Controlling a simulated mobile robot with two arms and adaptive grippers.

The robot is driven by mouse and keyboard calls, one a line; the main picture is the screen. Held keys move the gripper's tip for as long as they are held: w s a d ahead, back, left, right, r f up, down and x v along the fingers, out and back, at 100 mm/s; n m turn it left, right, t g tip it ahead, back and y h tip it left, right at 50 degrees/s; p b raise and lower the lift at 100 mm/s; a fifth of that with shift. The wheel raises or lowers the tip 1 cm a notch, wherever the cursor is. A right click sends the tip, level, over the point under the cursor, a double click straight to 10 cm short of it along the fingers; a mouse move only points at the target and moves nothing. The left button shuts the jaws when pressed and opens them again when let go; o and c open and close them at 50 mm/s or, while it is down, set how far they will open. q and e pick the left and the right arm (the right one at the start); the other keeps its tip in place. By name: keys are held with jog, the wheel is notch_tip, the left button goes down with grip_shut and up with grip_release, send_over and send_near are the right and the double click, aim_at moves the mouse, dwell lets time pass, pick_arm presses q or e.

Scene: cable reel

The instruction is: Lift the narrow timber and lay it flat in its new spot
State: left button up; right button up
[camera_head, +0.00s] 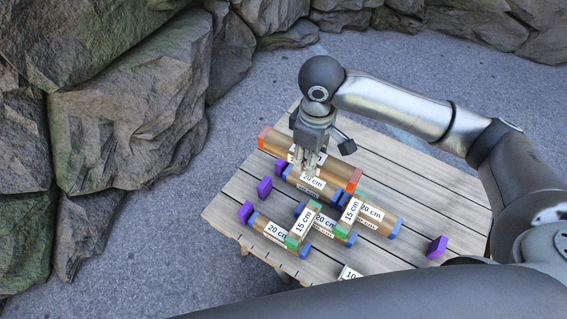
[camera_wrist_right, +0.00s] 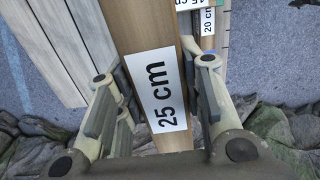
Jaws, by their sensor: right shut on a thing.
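A long brown timber with orange-red ends (camera_head: 335,172) lies across the far part of the slatted table in the head view. In the right wrist view this timber (camera_wrist_right: 143,30) carries a "25 cm" label and runs between the fingers. My right gripper (camera_head: 308,168) points down and is shut on it near its middle. The fingers also show on both sides of it in the wrist view (camera_wrist_right: 160,88). I cannot tell whether the timber rests on the table or is slightly raised. My left gripper is not in view.
Several blue-ended 20 cm timbers (camera_head: 277,232) and green-ended 15 cm pieces (camera_head: 300,228) lie close in front, some crossing. Purple blocks (camera_head: 265,188) stand at the left, another (camera_head: 437,247) at the right. The table (camera_head: 440,190) has bare slats on the right. Rocks (camera_head: 130,110) border the left.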

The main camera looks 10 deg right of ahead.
jog(key=w+f+n, duration=0.1)
jog(key=n, duration=0.1)
jog(key=w+a+f+n+p, duration=0.1)
jog(key=n, duration=0.1)
jog(key=a+f+n+p, duration=0.1)
jog(key=n, duration=0.1)
jog(key=shift+w+a+f+n, duration=0.2)
jog(key=shift+w+n, duration=0.1)
jog(key=shift+w, duration=0.1)
jog(key=shift+w+a+f+n+b, duration=0.4)
jog(key=shift+f+n+b, duration=1.15)
jog(key=shift+f, duration=1.6)
jog(key=shift+w+a+f+n+b, duration=0.25)
jog(key=shift+a+f+n+b, duration=0.45)
jog(key=shift+f+n, duration=1.95)
jog(key=shift+w+a+f+n+b, duration=0.3)
jog(key=shift+f+n+b, duration=1.15)
jog(key=shift+f, duration=2.15)
jog(key=shift+d+p, duration=0.1)
jog(key=shift+p, duration=0.25)
jog(key=shift+f, duration=0.3)
jog(key=o, duration=1.2)
